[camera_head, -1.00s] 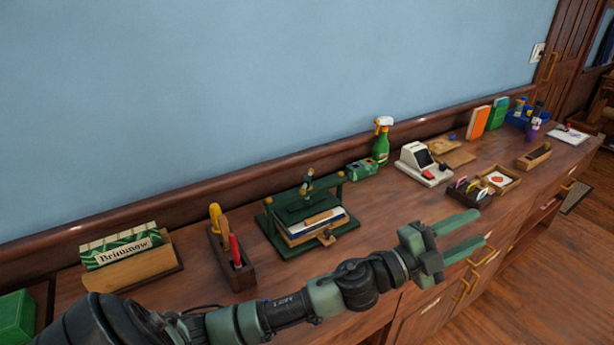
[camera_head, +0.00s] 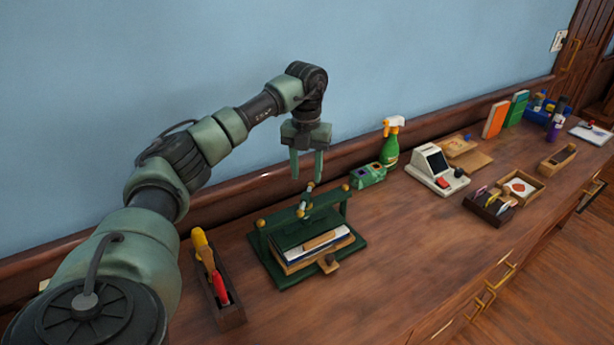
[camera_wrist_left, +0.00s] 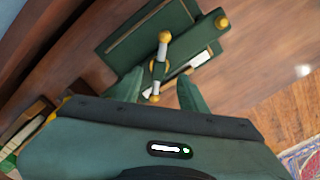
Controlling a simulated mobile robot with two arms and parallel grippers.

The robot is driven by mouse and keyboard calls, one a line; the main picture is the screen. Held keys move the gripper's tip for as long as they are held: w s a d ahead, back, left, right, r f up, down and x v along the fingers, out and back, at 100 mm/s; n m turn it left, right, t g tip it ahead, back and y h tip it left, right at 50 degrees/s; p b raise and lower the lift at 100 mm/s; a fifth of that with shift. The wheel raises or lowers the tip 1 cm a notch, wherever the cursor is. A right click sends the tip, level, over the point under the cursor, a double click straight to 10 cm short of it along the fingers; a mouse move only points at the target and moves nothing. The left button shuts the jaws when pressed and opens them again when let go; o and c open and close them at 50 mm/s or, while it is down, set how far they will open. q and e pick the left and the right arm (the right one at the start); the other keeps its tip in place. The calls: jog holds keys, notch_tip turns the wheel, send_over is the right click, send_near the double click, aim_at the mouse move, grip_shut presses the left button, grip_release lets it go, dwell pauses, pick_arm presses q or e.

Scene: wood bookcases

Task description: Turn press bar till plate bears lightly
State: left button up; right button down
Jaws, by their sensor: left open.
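The green book press (camera_head: 310,240) stands on the wooden counter with books clamped or stacked under its plate (camera_head: 297,238). Its press bar (camera_head: 306,196), a short light bar with yellow ends, sits on top of the crossbeam. My left gripper (camera_head: 307,176) is open, pointing down just above the press bar, with nothing between the fingers. In the left wrist view the bar (camera_wrist_left: 161,62) lies ahead of and between the two green fingertips (camera_wrist_left: 158,88). Whether the plate touches the top book cannot be told. My right gripper is not in view.
A tool holder (camera_head: 225,305) with yellow and red handles stands left of the press. A green box (camera_head: 368,175), spray bottle (camera_head: 391,145) and white card machine (camera_head: 437,170) stand to the right. The counter front (camera_head: 400,265) is clear.

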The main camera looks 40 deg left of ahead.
aim_at(306, 195)
pick_arm(q)
jog(key=shift+a+f, duration=0.2)
jog(key=shift+a, duration=0.15)
jog(key=shift+s+d+f+p, duration=0.55)
jog(key=shift+s+d+f, duration=0.15)
jog(key=shift+s+d, duration=0.1)
notch_tip(306, 195, down, 3)
jog(key=shift+w+a+r+p, duration=0.1)
jog(key=shift+w+p, duration=0.05)
jog(key=shift+p, duration=0.15)
jog(key=shift+w+a+f, duration=0.1)
jog(key=shift+w+f, duration=0.05)
jog(key=shift+f, duration=0.35)
jog(key=shift+w+a+f, duration=0.1)
jog(key=shift+w+f, duration=0.05)
jog(key=shift+f, duration=0.3)
jog(key=shift+s+d, duration=0.1)
jog(key=c, duration=0.8)
grip_shut()
jog(key=shift+m, duration=1.3)
jog(key=shift+r+m, duration=0.1)
jog(key=shift+m, duration=0.5)
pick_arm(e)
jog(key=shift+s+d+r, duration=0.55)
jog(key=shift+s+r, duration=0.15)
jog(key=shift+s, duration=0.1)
